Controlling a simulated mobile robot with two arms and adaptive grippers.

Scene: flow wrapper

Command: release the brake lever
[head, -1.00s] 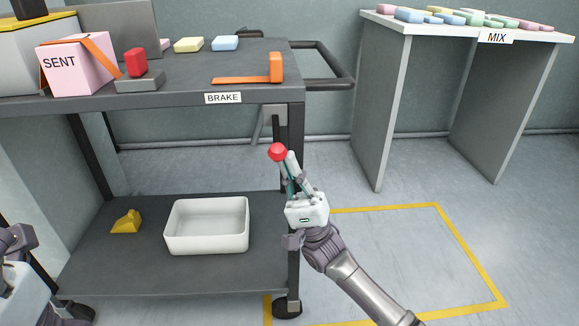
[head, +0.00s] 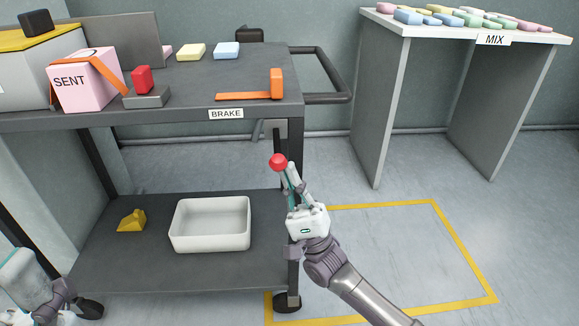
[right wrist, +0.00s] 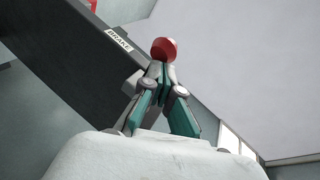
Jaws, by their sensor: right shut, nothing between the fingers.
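The brake lever's red ball knob (head: 279,161) shows in the head view below the BRAKE label (head: 226,114), by the cart's right front leg. A grey bracket (head: 270,128) sits above it under the cart top. My right gripper (head: 289,174) is shut and empty, with its fingertips right at the knob. In the right wrist view the red knob (right wrist: 163,49) stands just beyond the closed fingertips (right wrist: 160,74); I cannot tell whether they touch. The lever's shaft is mostly hidden. My left gripper (head: 62,305) is low at the left edge, its fingers unclear.
The cart top (head: 190,85) carries a pink SENT box (head: 82,88), a red block (head: 142,80) and an orange handle (head: 276,84). A white bin (head: 210,243) and yellow wedge (head: 131,221) lie on the lower shelf. The yellow-outlined floor (head: 390,255) at right is clear.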

